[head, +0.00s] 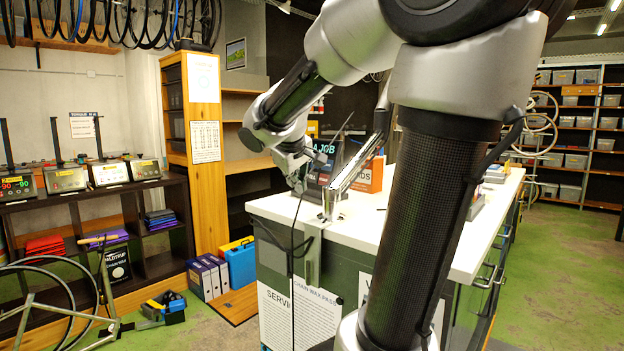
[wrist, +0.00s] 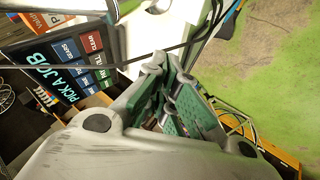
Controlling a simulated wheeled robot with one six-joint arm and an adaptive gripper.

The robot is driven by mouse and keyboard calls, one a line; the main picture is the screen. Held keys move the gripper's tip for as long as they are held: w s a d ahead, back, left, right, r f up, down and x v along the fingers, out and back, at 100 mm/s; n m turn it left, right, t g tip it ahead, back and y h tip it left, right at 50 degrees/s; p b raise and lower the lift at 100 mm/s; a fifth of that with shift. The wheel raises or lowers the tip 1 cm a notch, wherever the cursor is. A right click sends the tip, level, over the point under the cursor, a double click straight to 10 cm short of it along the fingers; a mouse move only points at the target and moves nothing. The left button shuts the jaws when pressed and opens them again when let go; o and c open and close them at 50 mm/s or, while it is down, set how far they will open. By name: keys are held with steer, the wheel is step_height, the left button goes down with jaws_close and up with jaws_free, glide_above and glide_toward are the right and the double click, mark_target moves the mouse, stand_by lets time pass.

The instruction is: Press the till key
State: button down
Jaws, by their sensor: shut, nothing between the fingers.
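The dark job panel (wrist: 42,80), lettered "PICK A JOB", shows in the upper left of the wrist view, with rows of blue keys and a red key marked CLEAR. The key marked TILL (wrist: 97,59) is just below CLEAR in that view. The panel (head: 322,158) stands on the white counter in the head view, partly hidden by my arm. My gripper (wrist: 156,66) is shut and empty, with its tips to the right of the panel in the wrist view and apart from the keys. In the head view my gripper (head: 298,186) hangs by the panel's left side; its tips are hard to make out.
The white counter (head: 475,235) extends right of the panel. Blue and white binders (head: 210,276) stand on the floor at left. Green floor is clear at right.

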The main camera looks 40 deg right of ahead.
mark_target(313, 177)
steer(key=w+d+n, duration=0.1)
steer(key=w+d, duration=0.1)
steer(key=w, duration=0.5)
steer(key=w+d+n+t+h, duration=0.1)
steer(key=w+d, duration=0.2)
steer(key=w, duration=0.5)
steer(key=shift+r+n+t+h, duration=0.3)
steer(key=shift+r+n, duration=0.1)
steer(key=shift+r, duration=0.05)
steer(key=shift+d, duration=0.1)
steer(key=d+f, duration=0.2)
steer(key=d, duration=0.6)
steer(key=shift+f, duration=0.2)
steer(key=shift+d, duration=0.2)
steer(key=shift+d+f, duration=0.1)
steer(key=shift+d, duration=0.2)
